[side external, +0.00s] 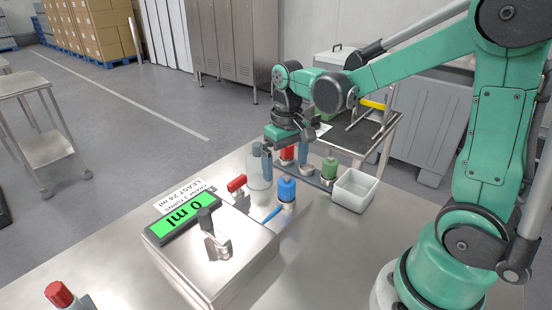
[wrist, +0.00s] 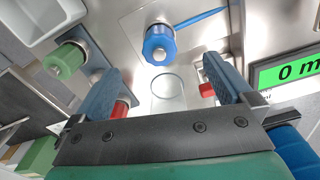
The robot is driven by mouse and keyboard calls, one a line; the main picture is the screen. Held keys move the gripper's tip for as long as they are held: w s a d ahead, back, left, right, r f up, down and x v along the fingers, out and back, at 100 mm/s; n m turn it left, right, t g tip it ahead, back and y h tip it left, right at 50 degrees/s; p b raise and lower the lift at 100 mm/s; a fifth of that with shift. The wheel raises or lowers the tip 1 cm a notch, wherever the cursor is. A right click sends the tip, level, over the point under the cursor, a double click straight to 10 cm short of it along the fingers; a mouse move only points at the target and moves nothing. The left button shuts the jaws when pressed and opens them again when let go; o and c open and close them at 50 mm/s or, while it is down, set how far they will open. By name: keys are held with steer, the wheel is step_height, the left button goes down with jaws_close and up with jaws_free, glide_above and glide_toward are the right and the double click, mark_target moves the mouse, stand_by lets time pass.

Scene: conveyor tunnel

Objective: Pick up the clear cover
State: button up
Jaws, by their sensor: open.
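The clear cover (side external: 257,178) is a see-through dome standing upright on the steel surface, left of the blue-capped part. In the wrist view the cover (wrist: 168,92) shows as a faint round outline between my fingers. My gripper (side external: 285,164) is open, its two blue-grey fingers pointing down close to the cover. In the side view one finger overlaps the cover's right edge; whether they touch I cannot tell. In the wrist view my gripper (wrist: 160,70) has one finger on each side of the cover's outline, with nothing visibly clamped.
A blue-capped part (side external: 287,190), a green-capped part (side external: 329,170) and a red-capped part (side external: 287,153) stand nearby. A red handle (side external: 236,184) is left of the cover. A white bin (side external: 352,190) is right. A steel box (side external: 215,260) with a "0 ml" display (side external: 188,215) is in front.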

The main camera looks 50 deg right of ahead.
mark_target(257, 144)
steer(key=w+d+m, duration=0.1)
steer(key=w, duration=0.2)
steer(key=w+m, duration=0.1)
steer(key=w, duration=0.2)
steer(key=w+d+m, duration=0.1)
steer(key=w+m, duration=0.1)
steer(key=w, duration=0.1)
steer(key=shift+w+d+r, duration=0.2)
steer(key=shift+w+d, duration=0.1)
steer(key=shift+w+f, duration=0.2)
steer(key=shift+f, duration=2.6)
steer(key=c, duration=1.1)
steer(key=shift+c, duration=0.2)
steer(key=shift+r, duration=0.1)
step_height(257, 144, up, 20)
